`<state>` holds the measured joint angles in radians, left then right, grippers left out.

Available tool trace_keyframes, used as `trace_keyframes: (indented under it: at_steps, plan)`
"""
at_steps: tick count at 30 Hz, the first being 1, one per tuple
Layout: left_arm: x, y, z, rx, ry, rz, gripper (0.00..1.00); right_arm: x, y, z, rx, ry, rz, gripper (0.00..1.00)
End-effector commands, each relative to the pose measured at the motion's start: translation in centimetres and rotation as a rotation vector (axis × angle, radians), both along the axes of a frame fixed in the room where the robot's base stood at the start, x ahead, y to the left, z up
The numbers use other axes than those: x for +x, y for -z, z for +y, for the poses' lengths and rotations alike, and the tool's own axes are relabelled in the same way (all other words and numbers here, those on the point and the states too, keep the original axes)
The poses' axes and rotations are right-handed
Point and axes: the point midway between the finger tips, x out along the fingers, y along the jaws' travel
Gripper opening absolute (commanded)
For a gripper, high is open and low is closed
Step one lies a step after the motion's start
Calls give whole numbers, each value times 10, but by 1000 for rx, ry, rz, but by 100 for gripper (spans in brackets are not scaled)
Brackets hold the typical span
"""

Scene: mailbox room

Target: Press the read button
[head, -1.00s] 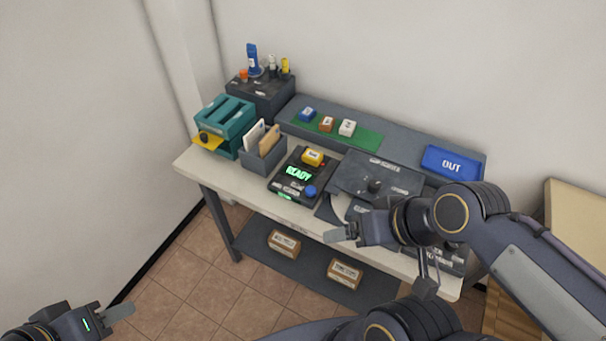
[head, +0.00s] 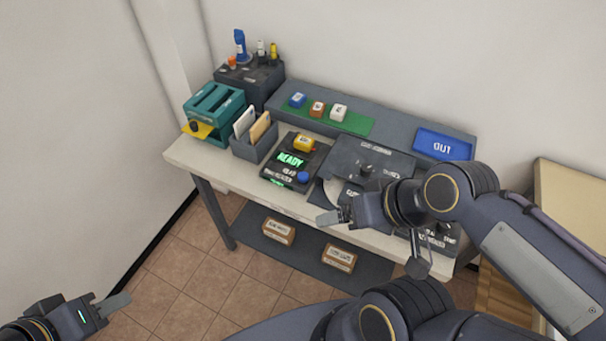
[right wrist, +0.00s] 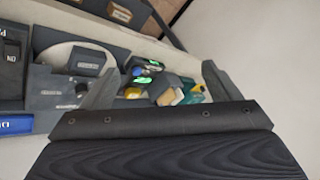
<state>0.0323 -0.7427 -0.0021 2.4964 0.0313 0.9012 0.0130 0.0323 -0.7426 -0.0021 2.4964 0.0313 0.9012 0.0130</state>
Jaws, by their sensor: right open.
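The dark reader (head: 272,172) stands on the table with a lit green READY display (head: 291,160). A round blue button (head: 303,178) is at its front right corner, and a yellow block (head: 304,143) sits at its back. The reader also shows in the right wrist view (right wrist: 143,70), beyond the fingers and partly hidden. My right gripper (head: 332,217) is open and empty, over the table's front edge, to the right of and nearer than the blue button, apart from it. My left gripper (head: 116,303) is away from the table at lower left; its finger gap is not clear.
A dark machine with a lever (head: 370,150) stands right of the reader. A letter holder (head: 248,150) and teal rack (head: 215,112) stand left. A blue OUT tray (head: 443,145) and green mat (head: 345,123) lie behind. Boxes sit on the lower shelf (head: 305,252).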

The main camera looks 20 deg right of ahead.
Motion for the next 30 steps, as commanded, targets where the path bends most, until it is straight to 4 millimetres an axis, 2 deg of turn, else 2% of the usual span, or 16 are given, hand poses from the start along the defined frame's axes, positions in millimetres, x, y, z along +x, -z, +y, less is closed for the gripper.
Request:
trace_keyframes:
  at_steps: [2,18,21,30]
  plan:
    - [0,0,0,0,0,0,36,0,0,0,0,0,0,82]
    - [0,0,0,0,0,0,36,0,0,0,0,0,0,11]
    - [0,0,0,0,0,0,36,0,0,0,0,0,0,0]
    - [0,0,0,0,0,0,36,0,0,0,0,0,0,0]
